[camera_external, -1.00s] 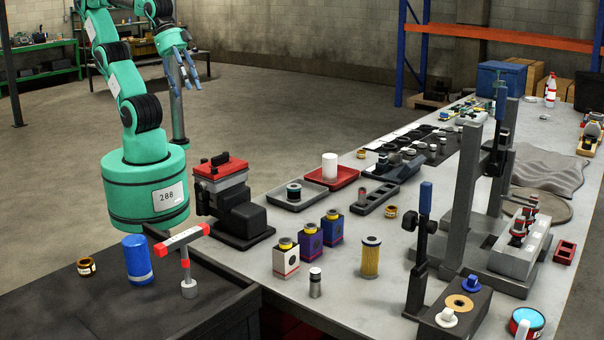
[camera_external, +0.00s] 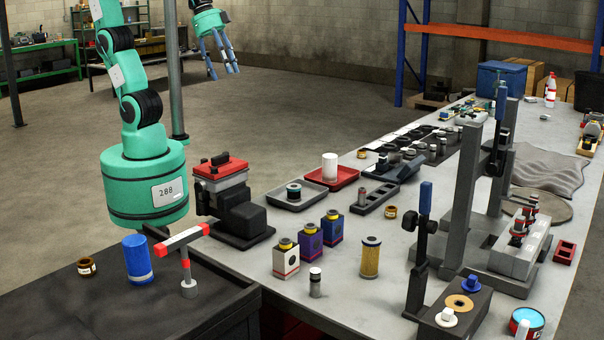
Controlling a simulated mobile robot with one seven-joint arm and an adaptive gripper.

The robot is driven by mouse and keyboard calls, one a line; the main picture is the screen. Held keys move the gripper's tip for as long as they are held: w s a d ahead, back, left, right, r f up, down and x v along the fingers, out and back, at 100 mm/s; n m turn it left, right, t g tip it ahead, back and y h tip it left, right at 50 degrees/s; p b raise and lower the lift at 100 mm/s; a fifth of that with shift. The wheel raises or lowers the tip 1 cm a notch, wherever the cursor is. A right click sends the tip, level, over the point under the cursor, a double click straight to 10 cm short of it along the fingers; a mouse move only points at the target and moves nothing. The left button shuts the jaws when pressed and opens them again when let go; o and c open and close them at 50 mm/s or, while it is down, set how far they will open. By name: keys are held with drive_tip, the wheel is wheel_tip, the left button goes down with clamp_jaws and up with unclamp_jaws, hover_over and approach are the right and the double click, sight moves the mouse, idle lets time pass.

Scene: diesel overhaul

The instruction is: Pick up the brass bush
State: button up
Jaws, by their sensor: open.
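My gripper (camera_external: 222,75) is open and empty, high at the top of the view, with its blue-grey fingers pointing down. It is over the open floor, well apart from the workbench. Several small brass-coloured pieces show. One short, dark-banded round piece (camera_external: 86,267) stands on the dark cart top at the lower left. A similar small brass-toned ring (camera_external: 391,212) sits on the workbench near its middle. A flat brass ring (camera_external: 459,302) lies on a dark block at the front right. I cannot tell for sure which is the brass bush.
A blue cylinder (camera_external: 137,259) and a red-and-white-headed hammer (camera_external: 185,262) stand on the cart (camera_external: 110,315). The workbench (camera_external: 345,292) holds a red-topped vise (camera_external: 230,195), small boxes (camera_external: 310,240), a yellow filter (camera_external: 370,257), trays and tall grey press columns (camera_external: 463,200).

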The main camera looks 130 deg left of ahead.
drive_tip(key=w+a+f+g+p, duration=0.1)
drive_tip(key=w+a+p, duration=0.1)
drive_tip(key=w+a, duration=0.8)
drive_tip(key=w+a+f+g+p, duration=0.1)
drive_tip(key=w+a, duration=0.6)
drive_tip(key=a, duration=0.8)
drive_tip(key=n+g+p, duration=0.1)
drive_tip(key=g+p, duration=0.2)
drive_tip(key=p, duration=0.3)
hover_over(361, 154)
drive_tip(key=s+a, duration=0.1)
drive_tip(key=a, duration=0.1)
wheel_tip(361, 154, down, 29)
drive_tip(key=shift+h, duration=0.4)
drive_tip(key=shift+f, duration=0.1)
drive_tip(key=shift+f, duration=4.1)
drive_tip(key=shift+f, duration=0.1)
